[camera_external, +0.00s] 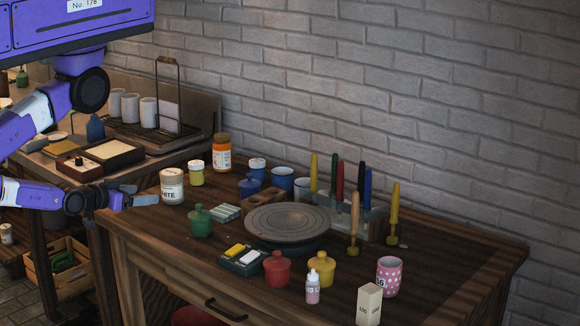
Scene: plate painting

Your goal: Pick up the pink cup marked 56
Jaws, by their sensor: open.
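The pink cup (389,277) stands upright near the right front of the wooden table. It has white dots and a white label whose visible digit looks like a 6; the rest of the label is partly hidden. A pale block (369,305) stands just in front of it, to the left, and overlaps its lower left edge in the picture. My gripper (150,200) is at the left edge of the table, far from the cup, pointing right. It is open and holds nothing visible.
A round turntable (287,222) fills the table's middle. Behind it, a rack (372,222) holds tall coloured tools. Red (277,268) and yellow (321,268) pots and a small bottle (312,288) stand left of the cup. The table right of the cup is clear.

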